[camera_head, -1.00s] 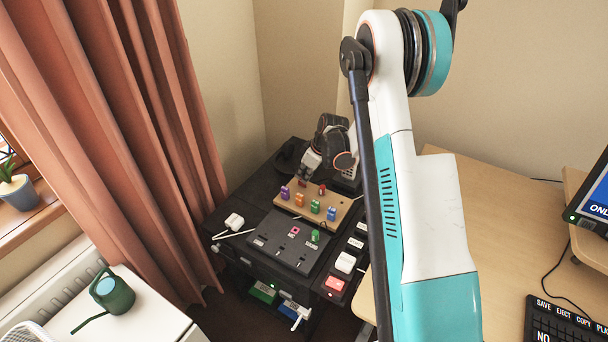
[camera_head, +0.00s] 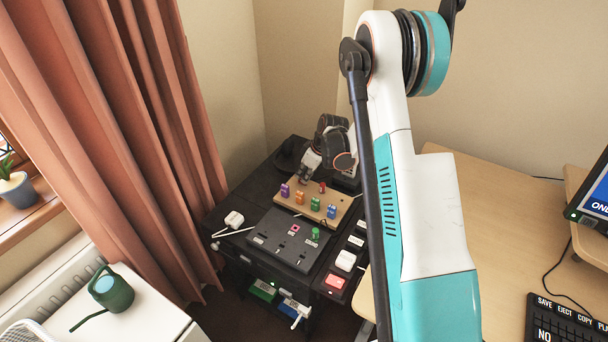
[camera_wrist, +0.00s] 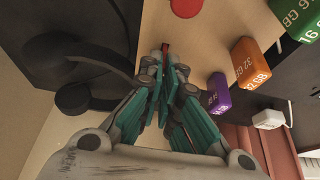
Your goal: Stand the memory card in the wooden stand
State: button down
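The wooden stand (camera_head: 340,207) is a light tan board on the dark desk unit, with purple (camera_head: 284,190), orange (camera_head: 299,197), green (camera_head: 315,204) and blue (camera_head: 331,211) cards upright along its front edge. A red rounded piece (camera_head: 322,187) stands behind them. My gripper (camera_head: 311,160) is at the stand's far left, beyond the purple card. In the wrist view my fingers (camera_wrist: 165,60) are nearly together, with a thin dark red edge, seemingly the memory card (camera_wrist: 165,47), between their tips. Most of it is hidden, and I cannot tell whether it touches the stand.
A black slotted panel (camera_head: 280,245) with a green piece (camera_head: 315,233) lies in front of the stand. A white plug-like item (camera_head: 233,219) lies left. A wall and curtain (camera_head: 150,110) stand close by.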

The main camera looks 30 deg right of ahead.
jog(key=shift+f, duration=0.15)
jog(key=c, duration=1.7)
grip_release()
